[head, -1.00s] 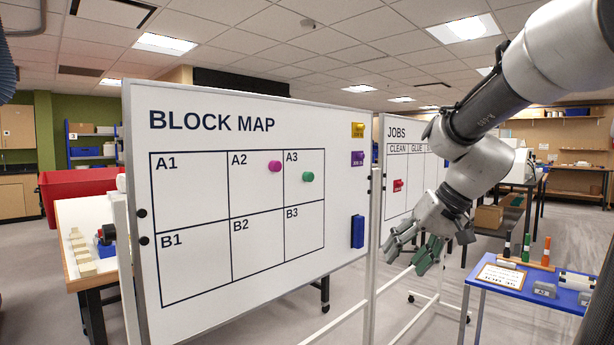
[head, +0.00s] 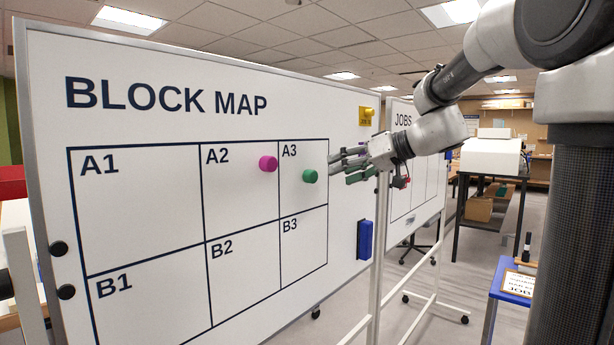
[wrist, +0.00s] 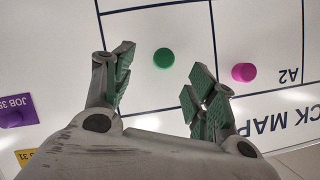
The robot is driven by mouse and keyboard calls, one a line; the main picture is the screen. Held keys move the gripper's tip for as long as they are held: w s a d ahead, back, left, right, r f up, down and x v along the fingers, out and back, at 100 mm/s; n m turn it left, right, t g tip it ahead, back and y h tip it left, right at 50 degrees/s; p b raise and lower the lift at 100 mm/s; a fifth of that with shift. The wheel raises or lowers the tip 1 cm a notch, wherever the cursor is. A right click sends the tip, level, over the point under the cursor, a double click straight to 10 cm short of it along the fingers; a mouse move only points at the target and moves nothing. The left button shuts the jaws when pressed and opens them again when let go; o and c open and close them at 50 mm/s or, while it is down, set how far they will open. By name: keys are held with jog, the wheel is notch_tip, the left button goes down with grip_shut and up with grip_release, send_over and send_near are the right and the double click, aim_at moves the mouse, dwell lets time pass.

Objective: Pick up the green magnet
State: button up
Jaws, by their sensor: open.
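The green magnet (head: 310,176) is a small round knob on the whiteboard (head: 140,225), in cell A3 of the block map. In the wrist view the green magnet (wrist: 163,58) lies ahead of the gap between the fingers. My gripper (head: 347,168) is open and empty, just right of the magnet in the head view, with its fingers pointing left toward it. In the wrist view my gripper (wrist: 160,85) shows green-padded fingers spread wide on both sides. The magnet looks apart from the fingers.
A magenta magnet (head: 268,164) sits in A2, left of the green one; it also shows in the wrist view (wrist: 244,72), near the right finger. A second board (head: 405,200) stands behind.

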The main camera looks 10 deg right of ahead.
aim_at(315, 177)
jog(key=shift+n, duration=0.9)
jog(key=x, duration=0.8)
jog(key=shift+s+a+r, duration=0.1)
jog(key=shift+a+r, duration=0.15)
jog(key=shift+r, duration=0.15)
jog(key=c, duration=1)
